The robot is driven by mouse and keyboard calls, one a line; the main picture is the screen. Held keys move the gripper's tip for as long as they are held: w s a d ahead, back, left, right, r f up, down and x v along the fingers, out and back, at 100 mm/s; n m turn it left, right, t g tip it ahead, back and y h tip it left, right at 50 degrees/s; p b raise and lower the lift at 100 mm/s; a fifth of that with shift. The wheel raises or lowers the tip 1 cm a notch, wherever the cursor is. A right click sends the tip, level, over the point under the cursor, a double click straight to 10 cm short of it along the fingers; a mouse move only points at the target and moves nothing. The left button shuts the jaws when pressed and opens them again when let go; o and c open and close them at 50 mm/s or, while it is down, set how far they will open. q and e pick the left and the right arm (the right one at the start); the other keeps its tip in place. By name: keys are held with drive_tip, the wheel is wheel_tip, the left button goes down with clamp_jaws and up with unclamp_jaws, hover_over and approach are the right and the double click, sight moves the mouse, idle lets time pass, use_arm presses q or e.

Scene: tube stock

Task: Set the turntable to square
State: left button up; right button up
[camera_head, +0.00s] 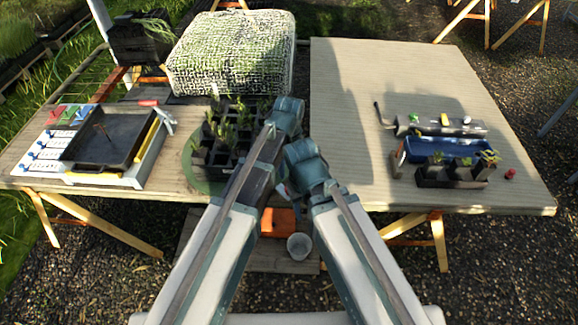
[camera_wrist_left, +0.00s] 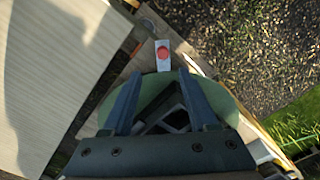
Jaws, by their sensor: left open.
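In the left wrist view the green disc (camera_wrist_left: 148,92) lies below my left gripper (camera_wrist_left: 159,74). The fingers are open and apart, with a dark corner of the tray (camera_wrist_left: 172,108) between them, set at an angle to the fingers. In the head view my left gripper (camera_head: 270,130) is over the tray's right side.
A red button on a white plate (camera_wrist_left: 163,54) lies just past the disc. A dark tray (camera_head: 108,137) is at left, a mesh-covered block (camera_head: 232,52) behind. The right table holds a blue tray (camera_head: 450,150) and black pots (camera_head: 450,175); its middle is clear. A bucket (camera_head: 299,246) stands below.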

use_arm(q)
wheel_tip(320, 180, up, 4)
drive_tip(key=p, duration=0.3)
use_arm(e)
wheel_tip(320, 180, up, 4)
drive_tip(key=shift+r, duration=0.1)
use_arm(q)
drive_tip(key=s+a+m, duration=0.4)
drive_tip(key=s+a, duration=0.1)
drive_tip(key=a, duration=0.4)
drive_tip(key=s+a+m, duration=0.4)
drive_tip(key=s+a, duration=0.1)
drive_tip(key=a, duration=0.4)
drive_tip(key=s+d+m+y, duration=0.1)
drive_tip(key=s+d+m, duration=0.3)
drive_tip(key=d, duration=0.6)
drive_tip(key=shift+s+d+r, duration=0.15)
drive_tip(key=shift+s+d, duration=0.1)
drive_tip(key=shift+s, duration=0.45)
